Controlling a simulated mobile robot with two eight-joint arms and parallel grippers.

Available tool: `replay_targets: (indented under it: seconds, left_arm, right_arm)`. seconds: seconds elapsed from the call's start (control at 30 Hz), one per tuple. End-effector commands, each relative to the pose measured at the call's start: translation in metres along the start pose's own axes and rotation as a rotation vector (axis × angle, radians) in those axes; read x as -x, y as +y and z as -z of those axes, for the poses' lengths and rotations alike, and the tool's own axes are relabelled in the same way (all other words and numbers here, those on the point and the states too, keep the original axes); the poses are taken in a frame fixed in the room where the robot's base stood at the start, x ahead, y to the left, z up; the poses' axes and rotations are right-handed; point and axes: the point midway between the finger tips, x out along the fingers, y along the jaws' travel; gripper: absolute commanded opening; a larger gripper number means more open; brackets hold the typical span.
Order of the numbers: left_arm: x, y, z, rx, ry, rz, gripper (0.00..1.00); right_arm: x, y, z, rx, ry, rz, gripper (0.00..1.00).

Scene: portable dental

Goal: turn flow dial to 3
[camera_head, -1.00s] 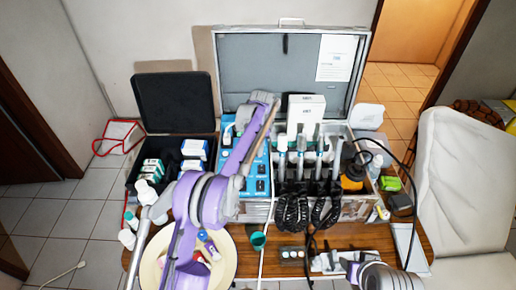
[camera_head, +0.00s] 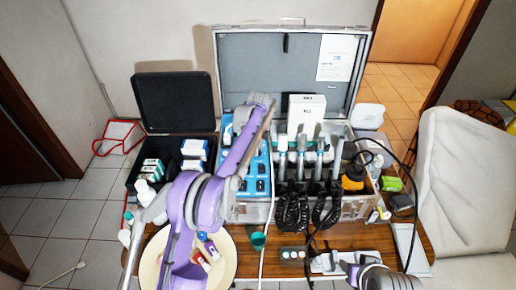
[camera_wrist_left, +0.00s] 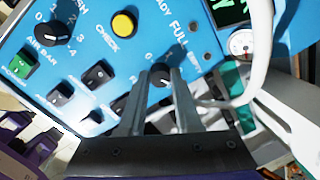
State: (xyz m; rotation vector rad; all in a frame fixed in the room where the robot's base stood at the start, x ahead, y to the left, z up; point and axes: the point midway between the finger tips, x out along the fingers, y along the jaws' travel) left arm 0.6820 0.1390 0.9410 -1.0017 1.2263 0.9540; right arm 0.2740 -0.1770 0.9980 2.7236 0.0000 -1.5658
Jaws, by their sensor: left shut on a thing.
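The blue control panel (camera_head: 262,172) stands in the open case, and it fills much of the left wrist view (camera_wrist_left: 205,55). A small black dial (camera_wrist_left: 160,75) with a white mark and a "0" at its left sits between the fingertips of my left gripper (camera_wrist_left: 161,80), which is shut on it. Its name label is hidden, and I cannot read its setting. In the head view my left gripper (camera_head: 262,102) is over the panel and hides the dial. Part of my right gripper (camera_head: 350,268) shows low at the right; its fingers are unclear.
A larger black air knob (camera_wrist_left: 52,34), a yellow check button (camera_wrist_left: 123,23) and several rocker switches are near the dial. A white hose (camera_wrist_left: 258,50) crosses close to the right. Handpieces (camera_head: 318,160) stand right of the panel. A round cream tray (camera_head: 229,270) is in front.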

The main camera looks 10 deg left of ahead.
Motion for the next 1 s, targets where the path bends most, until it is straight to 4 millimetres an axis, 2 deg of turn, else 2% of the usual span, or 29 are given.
replay_targets:
  seconds: [0.5,1.0]
  left_arm:
    - [0.0004,-0.0001,-0.0011,-0.394,0.016,0.017,0.00]
    - [0.0004,-0.0003,-0.0010,-0.507,0.021,0.022,0.00]
  right_arm:
    - [-0.0004,0.0000,-0.0007,0.000,-0.001,0.000,0.50]
    - [-0.0004,0.0000,-0.0008,0.000,-0.001,0.000,0.50]
